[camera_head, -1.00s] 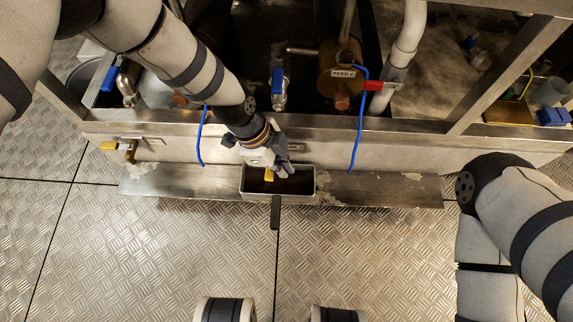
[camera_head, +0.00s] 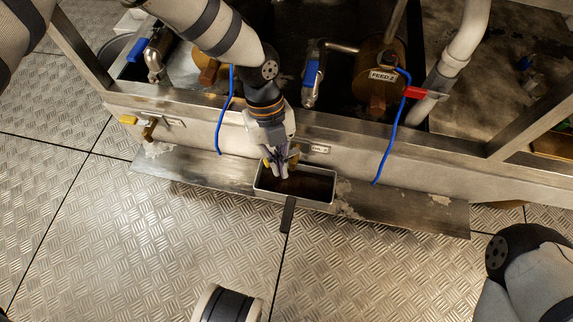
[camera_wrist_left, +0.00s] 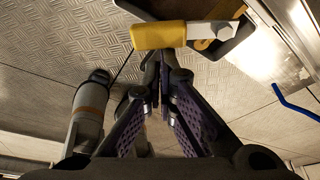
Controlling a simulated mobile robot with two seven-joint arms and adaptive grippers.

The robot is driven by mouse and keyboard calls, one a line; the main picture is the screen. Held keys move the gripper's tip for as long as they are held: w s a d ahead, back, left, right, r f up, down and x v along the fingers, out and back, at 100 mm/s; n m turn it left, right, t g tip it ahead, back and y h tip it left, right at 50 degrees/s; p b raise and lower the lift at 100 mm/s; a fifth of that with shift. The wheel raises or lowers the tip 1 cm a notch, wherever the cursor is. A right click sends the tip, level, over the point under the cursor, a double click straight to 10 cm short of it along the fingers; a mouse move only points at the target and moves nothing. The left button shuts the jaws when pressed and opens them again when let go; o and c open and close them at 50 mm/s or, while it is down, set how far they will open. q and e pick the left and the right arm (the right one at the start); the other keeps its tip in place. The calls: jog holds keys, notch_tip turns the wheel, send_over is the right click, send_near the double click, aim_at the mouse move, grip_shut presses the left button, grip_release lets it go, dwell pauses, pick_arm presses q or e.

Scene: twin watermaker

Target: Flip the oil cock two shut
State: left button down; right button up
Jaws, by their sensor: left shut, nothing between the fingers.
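The oil cock two has a yellow handle (camera_head: 266,163) and a brass body (camera_head: 294,155). It sits on the steel beam beside a small label (camera_head: 320,149), above a drip tray (camera_head: 325,201). My left gripper (camera_head: 281,173) is shut and empty, with its fingertips over the tray, close to the handle. In the left wrist view the yellow handle (camera_wrist_left: 160,36) lies across, just beyond the shut fingertips (camera_wrist_left: 160,62); I cannot tell whether they touch. My gripper partly hides the cock in the head view. My right gripper is out of view.
Another yellow-handled cock (camera_head: 128,120) is on the beam at left. Blue-handled valves (camera_head: 311,74) and a red-handled valve (camera_head: 416,92) stand behind the beam (camera_head: 420,150). Blue cables (camera_head: 389,140) hang over its front. The plate floor in front is clear.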

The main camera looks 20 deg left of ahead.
pick_arm(q)
jog(key=a+m+b, duration=0.1)
jog(key=m, duration=0.1)
jog(key=w+a+m+y+b, duration=0.1)
jog(key=m, duration=0.1)
jog(key=shift+g, duration=0.4)
jog(key=shift+w+a+m+y, duration=0.2)
jog(key=shift+w+m+y, duration=0.1)
jog(key=shift+m, duration=0.5)
jog(key=shift+w+a, duration=0.25)
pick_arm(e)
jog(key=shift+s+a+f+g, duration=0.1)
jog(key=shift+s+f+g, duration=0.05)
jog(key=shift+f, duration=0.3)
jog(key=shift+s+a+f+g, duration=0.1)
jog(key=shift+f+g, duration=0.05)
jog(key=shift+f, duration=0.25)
pick_arm(q)
jog(key=shift+w, duration=0.1)
